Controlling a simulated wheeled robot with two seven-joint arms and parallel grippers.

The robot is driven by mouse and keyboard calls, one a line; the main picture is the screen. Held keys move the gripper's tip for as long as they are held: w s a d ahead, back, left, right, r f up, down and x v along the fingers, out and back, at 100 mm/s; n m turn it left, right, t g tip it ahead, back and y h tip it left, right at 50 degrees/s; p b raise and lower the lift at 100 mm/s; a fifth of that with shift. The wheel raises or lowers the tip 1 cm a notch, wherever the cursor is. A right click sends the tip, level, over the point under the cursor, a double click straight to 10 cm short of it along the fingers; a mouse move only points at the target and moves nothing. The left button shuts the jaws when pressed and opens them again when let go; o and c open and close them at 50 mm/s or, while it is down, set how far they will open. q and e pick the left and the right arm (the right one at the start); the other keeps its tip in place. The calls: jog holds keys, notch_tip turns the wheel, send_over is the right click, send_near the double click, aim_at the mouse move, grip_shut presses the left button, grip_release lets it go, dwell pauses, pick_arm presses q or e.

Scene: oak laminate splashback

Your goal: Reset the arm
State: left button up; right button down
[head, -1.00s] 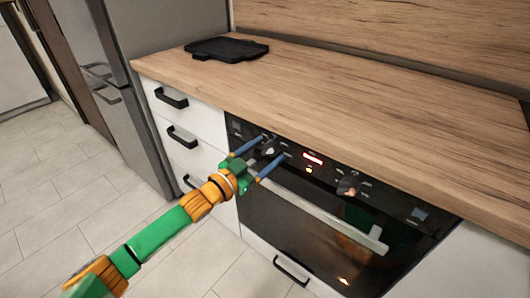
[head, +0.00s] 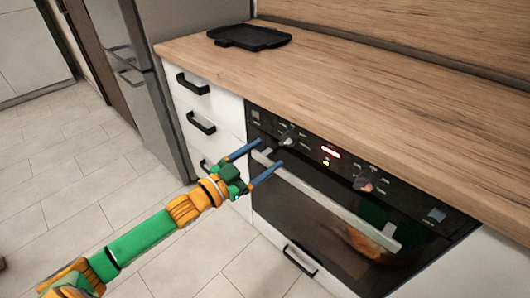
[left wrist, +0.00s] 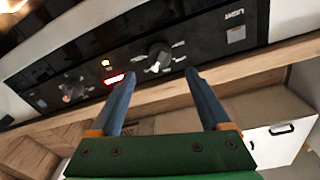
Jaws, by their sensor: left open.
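My left gripper (head: 268,162) is open and empty in front of the oven (head: 330,205), its blue fingers spread apart. In the head view it is near the left end of the oven's handle (head: 330,204); I cannot tell whether it touches. The left oven knob (head: 288,138) sits just beyond the fingers. In the left wrist view the open fingers (left wrist: 156,75) point at the control panel, and the same knob (left wrist: 159,55) shows between them, apart from both. My right gripper is in neither view.
A wooden countertop (head: 380,95) runs above the oven, with a black tray (head: 249,37) at its far left. White drawers (head: 205,100) with black handles are left of the oven. A grey fridge (head: 190,30) stands further left.

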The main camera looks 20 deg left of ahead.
pick_arm(q)
jog(key=s+a+f+n+g+y, duration=0.1)
jog(key=a+f+n+g+y, duration=0.15)
jog(key=f, duration=0.65)
jog(key=s+a+f+n+g+y, duration=0.1)
jog(key=a+f+y, duration=0.25)
jog(key=f, duration=0.65)
jog(key=s+a+f+n+g+y, duration=0.1)
jog(key=s+f+g, duration=0.1)
jog(key=s+f, duration=0.4)
jog(key=s+f+n+g, duration=0.15)
jog(key=s+f, duration=0.25)
jog(key=f, duration=0.5)
jog(key=s+d+f+g, duration=0.2)
jog(key=s+f+g, duration=0.15)
jog(key=s, duration=0.55)
jog(key=s+d+f+g, duration=0.25)
jog(key=s+f, duration=0.25)
jog(key=s, duration=0.3)
jog(key=s+d+f+g, duration=0.2)
jog(key=s+f+g, duration=0.15)
jog(key=s, duration=0.55)
notch_tip(320, 180, up, 15)
jog(key=p, duration=1.6)
jog(key=shift+s+d+r+t, duration=0.25)
jog(key=shift+s+t, duration=0.1)
jog(key=shift+s, duration=0.1)
